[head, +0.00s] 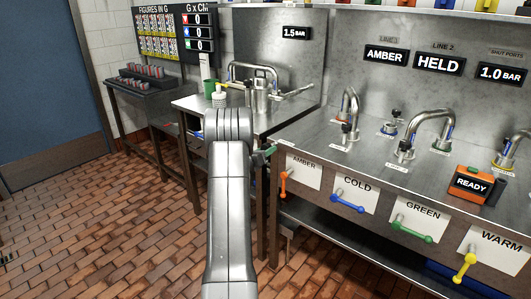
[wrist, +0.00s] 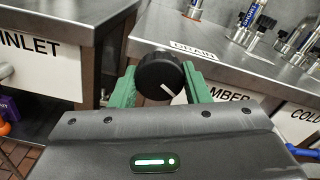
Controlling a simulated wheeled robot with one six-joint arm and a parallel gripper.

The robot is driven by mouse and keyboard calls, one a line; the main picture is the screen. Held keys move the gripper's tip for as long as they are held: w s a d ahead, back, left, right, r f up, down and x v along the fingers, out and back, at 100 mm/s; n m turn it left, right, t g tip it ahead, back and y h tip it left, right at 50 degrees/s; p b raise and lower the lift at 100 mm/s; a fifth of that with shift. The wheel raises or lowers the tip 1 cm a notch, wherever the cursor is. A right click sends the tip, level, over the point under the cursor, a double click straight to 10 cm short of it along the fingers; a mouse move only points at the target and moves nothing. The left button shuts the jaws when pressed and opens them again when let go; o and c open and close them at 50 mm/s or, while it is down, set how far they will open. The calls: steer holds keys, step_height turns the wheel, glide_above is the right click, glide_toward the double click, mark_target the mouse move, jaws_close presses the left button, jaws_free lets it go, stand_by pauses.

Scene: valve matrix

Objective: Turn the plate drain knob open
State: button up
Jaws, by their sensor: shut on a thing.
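The drain knob (wrist: 160,76) is a round black knob with a white pointer line, in the middle of the wrist view. A white DRAIN label (wrist: 194,48) lies on the steel bench top just behind. In the head view my gripper (head: 267,152) shows only as a bit of green at the bench's left front corner. The knob cannot be made out there, with my arm in front.
The steel bench (head: 330,165) carries several taps and an orange READY box (head: 471,184). Coloured levers, including the orange AMBER lever (head: 284,181) and blue COLD lever (head: 347,201), line its front. A second bench (head: 240,111) stands left across a narrow gap. The tiled floor at left is clear.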

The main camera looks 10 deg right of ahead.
steer(key=n+p, duration=0.1)
steer(key=n, duration=0.5)
stand_by(0.6)
steer(key=o, duration=1)
steer(key=shift+c, duration=0.2)
steer(key=v, duration=1.4)
steer(key=shift+d, duration=0.15)
steer(key=x, duration=1.3)
steer(key=shift+w+d, duration=0.3)
